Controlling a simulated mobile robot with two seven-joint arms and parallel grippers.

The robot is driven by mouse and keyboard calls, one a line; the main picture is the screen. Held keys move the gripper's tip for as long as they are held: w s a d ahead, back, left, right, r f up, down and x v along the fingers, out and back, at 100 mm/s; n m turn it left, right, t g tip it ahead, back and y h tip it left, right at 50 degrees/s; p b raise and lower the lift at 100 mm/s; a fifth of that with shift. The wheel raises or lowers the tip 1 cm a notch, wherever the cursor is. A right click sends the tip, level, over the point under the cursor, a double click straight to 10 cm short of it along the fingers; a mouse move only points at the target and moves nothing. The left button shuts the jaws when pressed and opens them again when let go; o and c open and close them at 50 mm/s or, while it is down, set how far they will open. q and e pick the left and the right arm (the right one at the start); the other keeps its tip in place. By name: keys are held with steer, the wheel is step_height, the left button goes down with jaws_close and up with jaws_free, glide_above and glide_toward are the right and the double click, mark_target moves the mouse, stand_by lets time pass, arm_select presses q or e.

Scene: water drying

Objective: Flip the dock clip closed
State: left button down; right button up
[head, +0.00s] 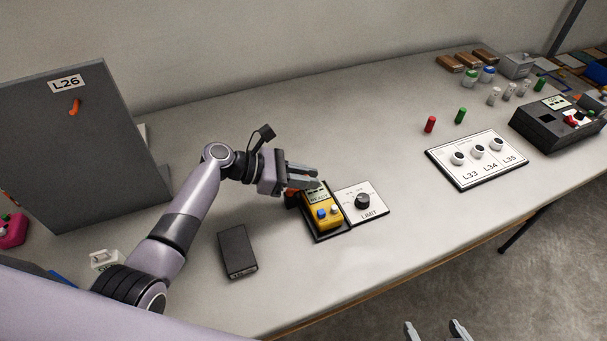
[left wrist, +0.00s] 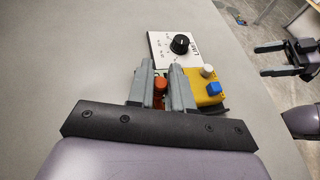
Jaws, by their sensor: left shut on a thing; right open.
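The yellow meter (head: 323,210), with a blue and a white button, sits in a black dock (head: 331,235) on the bench. The orange-red dock clip (head: 291,190) is at the dock's far left end, partly hidden by my left gripper (head: 314,179). In the left wrist view the clip (left wrist: 160,85) lies between the two fingers of my left gripper (left wrist: 161,70), which is shut on it. The yellow meter (left wrist: 207,97) is right of the fingers there. Whether the clip lies over the meter is hidden. My right gripper (head: 437,330) is open and empty at the bottom edge.
A white LIMIT panel (head: 375,212) with a black knob adjoins the dock. A dark grey box (head: 237,251) lies to its left. A grey L26 panel (head: 85,140) stands at left. The L33–L35 plate (head: 476,170) is at right. The bench between is clear.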

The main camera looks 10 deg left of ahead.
arm_select(q)
steer(key=shift+s+d+m+g, duration=0.15)
steer(key=shift+m+g, duration=0.55)
steer(key=shift+g, duration=0.1)
steer(key=shift+s, duration=0.1)
steer(key=c, duration=1.1)
jaws_free()
steer(key=v, duration=0.7)
steer(key=shift+f, duration=0.15)
